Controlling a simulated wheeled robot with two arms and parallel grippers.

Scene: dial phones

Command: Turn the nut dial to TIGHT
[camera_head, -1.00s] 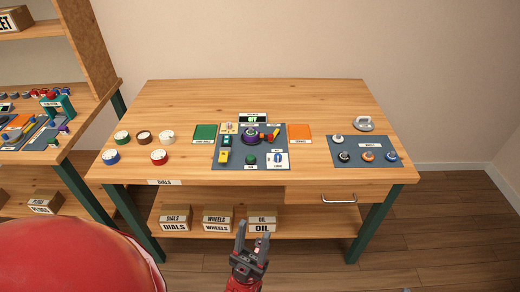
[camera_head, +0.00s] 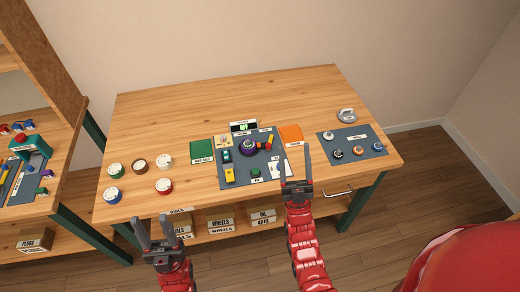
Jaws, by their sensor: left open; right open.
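Labels are too small to read, so I cannot tell which part is the nut dial. Several loose dials with white faces lie to the left: green (camera_head: 116,169), brown (camera_head: 140,166), cream (camera_head: 164,161), blue (camera_head: 113,195) and red (camera_head: 164,186). My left gripper (camera_head: 155,219) is open and empty at the table's front edge, below the red dial. My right gripper (camera_head: 294,150) is open and empty, right of the board near the orange square; its fingers overlap the table in view.
A small display (camera_head: 243,127) with green characters stands behind the board. A green square (camera_head: 202,151) and an orange square (camera_head: 291,135) flank it. A second grey mat (camera_head: 345,135) at right carries several knobs. Boxes (camera_head: 220,220) sit on the lower shelf. The table's back is clear.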

